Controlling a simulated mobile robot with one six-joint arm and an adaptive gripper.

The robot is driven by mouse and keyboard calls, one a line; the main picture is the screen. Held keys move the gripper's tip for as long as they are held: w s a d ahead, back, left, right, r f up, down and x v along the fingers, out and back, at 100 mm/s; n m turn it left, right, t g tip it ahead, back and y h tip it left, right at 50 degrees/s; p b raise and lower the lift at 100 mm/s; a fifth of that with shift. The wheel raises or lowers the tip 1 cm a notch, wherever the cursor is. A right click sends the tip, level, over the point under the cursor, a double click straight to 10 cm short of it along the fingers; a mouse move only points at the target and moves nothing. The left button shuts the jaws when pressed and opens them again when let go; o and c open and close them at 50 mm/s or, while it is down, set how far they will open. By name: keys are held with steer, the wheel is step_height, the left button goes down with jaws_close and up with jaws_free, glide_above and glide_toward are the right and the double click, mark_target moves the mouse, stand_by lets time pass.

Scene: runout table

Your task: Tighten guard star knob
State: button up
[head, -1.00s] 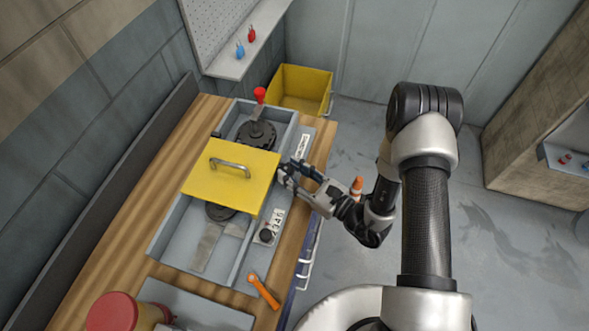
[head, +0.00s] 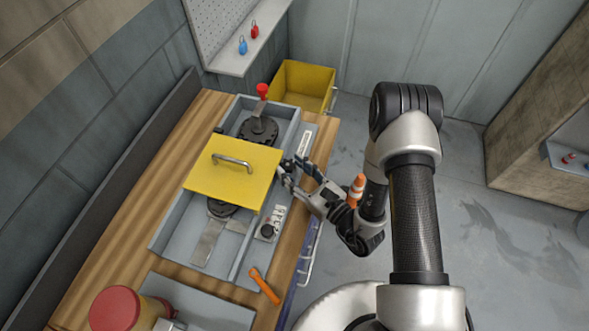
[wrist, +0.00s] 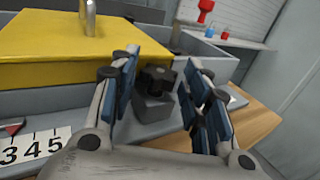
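The yellow guard (head: 234,178) lies flat over the grey tray with its metal handle on top. It also fills the left of the wrist view (wrist: 60,52). A dark knob (wrist: 155,84) on a dark block stands at the guard's right edge. In the wrist view it appears between the two blue-padded fingers of my gripper (wrist: 163,66), closer to the left finger. The fingers are apart, with a gap visible on the right of the knob. In the head view my gripper (head: 291,170) is at the guard's right edge and hides the knob.
A red-tipped lever (head: 262,91) rises behind the guard. An orange tool (head: 263,286) and a red-lidded container (head: 118,310) are at the front of the bench. A number plate (wrist: 36,147) lies left of my gripper. A yellow bin (head: 303,86) stands at the back.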

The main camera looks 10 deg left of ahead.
steer(key=shift+o, duration=1)
steer(key=v, duration=1.2)
steer(key=shift+r, duration=0.1)
